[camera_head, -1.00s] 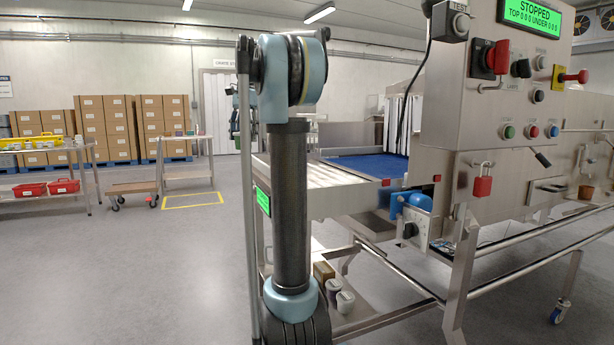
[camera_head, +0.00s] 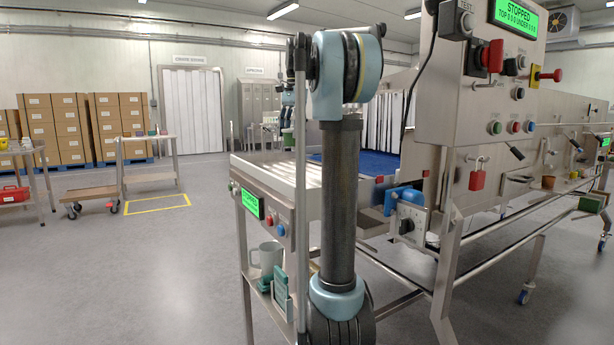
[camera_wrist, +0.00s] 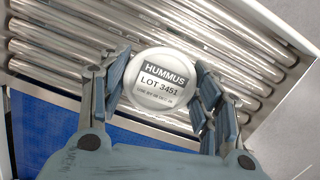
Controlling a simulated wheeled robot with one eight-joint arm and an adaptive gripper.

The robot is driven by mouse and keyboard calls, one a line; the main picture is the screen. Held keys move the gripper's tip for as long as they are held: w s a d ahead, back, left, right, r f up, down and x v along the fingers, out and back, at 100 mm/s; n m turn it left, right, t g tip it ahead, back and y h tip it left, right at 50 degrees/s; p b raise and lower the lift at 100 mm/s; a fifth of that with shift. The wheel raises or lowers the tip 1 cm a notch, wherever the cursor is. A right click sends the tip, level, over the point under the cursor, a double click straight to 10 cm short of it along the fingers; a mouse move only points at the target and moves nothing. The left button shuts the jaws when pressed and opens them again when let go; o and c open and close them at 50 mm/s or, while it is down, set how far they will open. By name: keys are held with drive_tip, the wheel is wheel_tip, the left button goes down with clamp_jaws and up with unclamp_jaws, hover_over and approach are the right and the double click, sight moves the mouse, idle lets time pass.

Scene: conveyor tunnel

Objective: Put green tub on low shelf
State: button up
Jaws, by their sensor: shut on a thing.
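In the wrist view my gripper (camera_wrist: 162,84) is shut on a round tub (camera_wrist: 160,82) whose white lid reads HUMMUS LOT 3451. The lid hides the tub's sides there. In the head view my gripper (camera_head: 287,104) shows small behind my arm, with a bit of the green tub (camera_head: 288,139) below it, above the roller conveyor. A low shelf (camera_head: 262,296) under the conveyor's end holds a pale mug (camera_head: 267,258) and teal items (camera_head: 281,287); my arm hides part of it.
The roller conveyor (camera_head: 262,171) leads to a blue belt (camera_head: 378,167). A control cabinet (camera_head: 455,98) stands close at right, its display reading STOPPED. A two-level table (camera_head: 150,178) and a trolley (camera_head: 88,194) stand at left.

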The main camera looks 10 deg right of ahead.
drive_tip(key=shift+d, duration=0.25)
drive_tip(key=shift+d, duration=0.1)
drive_tip(key=shift+w+d, duration=0.4)
drive_tip(key=shift+d, duration=0.35)
drive_tip(key=shift+d+f, duration=0.1)
drive_tip(key=shift+f, duration=0.1)
hover_over(296, 173)
drive_tip(key=shift+w+d+f, duration=0.1)
drive_tip(key=shift+d+f, duration=0.05)
drive_tip(key=shift+f, duration=1.4)
drive_tip(key=shift+w+d+f, duration=0.1)
drive_tip(key=shift+w+f, duration=0.05)
drive_tip(key=shift+f, duration=1.45)
drive_tip(key=shift+w+d+f, duration=0.1)
drive_tip(key=shift+d+f, duration=0.05)
drive_tip(key=shift+f, duration=1.4)
drive_tip(key=shift+f, duration=0.1)
drive_tip(key=o, duration=1.5)
drive_tip(key=shift+c, duration=0.2)
drive_tip(key=shift+o, duration=0.3)
